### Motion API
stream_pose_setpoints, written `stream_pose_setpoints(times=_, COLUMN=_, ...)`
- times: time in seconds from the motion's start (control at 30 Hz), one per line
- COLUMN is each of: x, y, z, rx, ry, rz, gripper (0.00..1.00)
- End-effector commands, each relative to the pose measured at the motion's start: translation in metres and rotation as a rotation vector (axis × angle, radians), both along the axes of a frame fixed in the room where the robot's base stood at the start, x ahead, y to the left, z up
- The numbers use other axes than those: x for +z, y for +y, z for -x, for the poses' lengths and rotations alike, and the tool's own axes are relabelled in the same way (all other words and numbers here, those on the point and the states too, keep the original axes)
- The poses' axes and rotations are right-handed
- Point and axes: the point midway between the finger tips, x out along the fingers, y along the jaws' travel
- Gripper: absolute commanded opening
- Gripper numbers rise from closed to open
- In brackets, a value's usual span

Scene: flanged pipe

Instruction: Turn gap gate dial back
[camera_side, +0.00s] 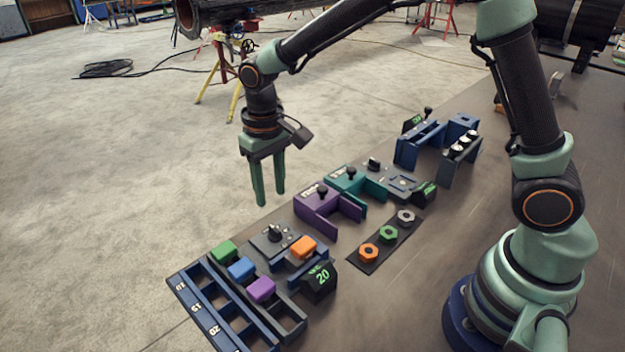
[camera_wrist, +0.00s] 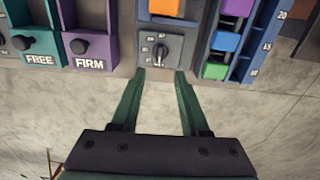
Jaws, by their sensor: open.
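A dark dial (camera_side: 275,233) sits on a grey panel beside an orange block (camera_side: 303,247) at the front left of the bench. In the wrist view the dial (camera_wrist: 160,49) has a light pointer line and small marks around it. My gripper (camera_side: 270,198) is open and empty, fingers pointing down, apart from the dial and above it. In the wrist view my gripper (camera_wrist: 160,75) has its two fingertips spread just below the dial panel. Nothing hides the dial.
A blue slotted rack (camera_side: 215,318) stands at the left, with green (camera_side: 224,251), blue (camera_side: 242,268) and purple (camera_side: 261,289) blocks beside it. A purple FIRM station (camera_side: 325,205) and a teal FREE station (camera_side: 352,182) stand to the right. Another dial (camera_side: 374,163) lies beyond them.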

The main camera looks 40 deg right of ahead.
Motion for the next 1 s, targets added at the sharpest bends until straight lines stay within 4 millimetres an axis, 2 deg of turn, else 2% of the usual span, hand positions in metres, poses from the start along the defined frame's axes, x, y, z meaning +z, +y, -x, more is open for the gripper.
stream_pose_setpoints(times=0.1, x=0.017, y=0.0, z=-0.001, rx=0.0, ry=-0.003, rz=-0.001, gripper=0.45)
stream_pose_setpoints(times=0.2, x=0.024, y=0.0, z=0.0, rx=0.0, ry=-0.001, rz=0.0, gripper=0.45)
stream_pose_setpoints(times=0.67, x=0.031, y=-0.002, z=0.001, rx=0.0, ry=-0.006, rz=-0.002, gripper=0.45)
stream_pose_setpoints(times=0.83, x=0.056, y=-0.02, z=0.01, rx=-0.006, ry=-0.063, rz=-0.017, gripper=0.45)
stream_pose_setpoints(times=1.0, x=0.091, y=-0.05, z=0.032, rx=-0.01, ry=-0.157, rz=-0.034, gripper=0.45)
